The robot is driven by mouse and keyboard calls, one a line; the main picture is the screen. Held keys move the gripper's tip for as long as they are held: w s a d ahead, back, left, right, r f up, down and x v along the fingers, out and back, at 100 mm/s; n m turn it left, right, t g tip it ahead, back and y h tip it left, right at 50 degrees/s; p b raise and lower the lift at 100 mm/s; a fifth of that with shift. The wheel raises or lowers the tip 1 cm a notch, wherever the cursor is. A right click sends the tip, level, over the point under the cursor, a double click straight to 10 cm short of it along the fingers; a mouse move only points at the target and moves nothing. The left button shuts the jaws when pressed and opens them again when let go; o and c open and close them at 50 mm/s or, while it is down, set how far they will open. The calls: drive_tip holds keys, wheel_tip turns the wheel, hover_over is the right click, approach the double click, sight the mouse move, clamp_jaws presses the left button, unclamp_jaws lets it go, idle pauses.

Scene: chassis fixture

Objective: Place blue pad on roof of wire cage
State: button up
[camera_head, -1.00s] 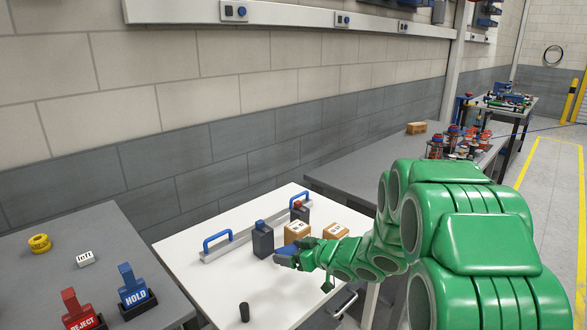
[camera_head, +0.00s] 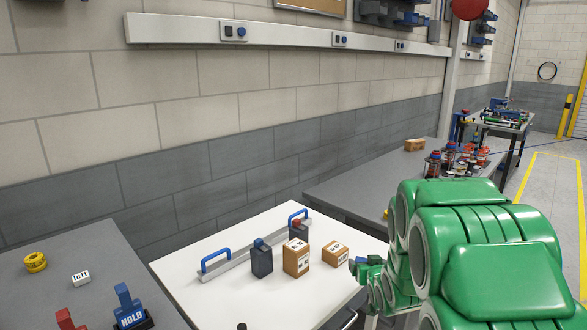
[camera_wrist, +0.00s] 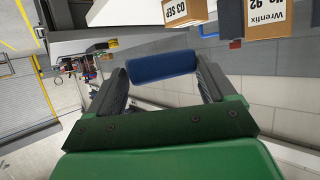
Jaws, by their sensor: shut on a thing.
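A blue pad (camera_wrist: 162,66) is a short blue bar in the wrist view. It lies between the two dark fingers of my gripper (camera_wrist: 166,76), which is shut on it. In the head view my gripper (camera_head: 362,265) is at the right edge of the white table (camera_head: 200,300), right of two tan boxes. A little blue shows at its tip, and the green arm hides much around it. I cannot make out a wire cage in either view.
Two tan labelled boxes (camera_head: 296,258) (camera_head: 335,252), a dark block (camera_head: 262,258) and a rail with blue handles (camera_head: 216,260) stand on the white table. A grey bench (camera_head: 345,185) behind holds several red-and-dark items (camera_head: 455,160). Open floor lies at the right.

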drive_tip(key=shift+s+d, duration=0.1)
drive_tip(key=shift+d, duration=0.2)
drive_tip(key=w+a+n+y, duration=0.2)
drive_tip(key=a+y, duration=0.1)
drive_tip(key=a, duration=0.4)
drive_tip(key=n+g+y, duration=0.6)
drive_tip(key=n+y, duration=0.2)
drive_tip(key=n, duration=0.1)
hover_over(287, 307)
drive_tip(key=shift+a+f, duration=0.1)
drive_tip(key=shift+f, duration=0.1)
drive_tip(key=shift+f, duration=4.75)
drive_tip(key=shift+f, duration=0.25)
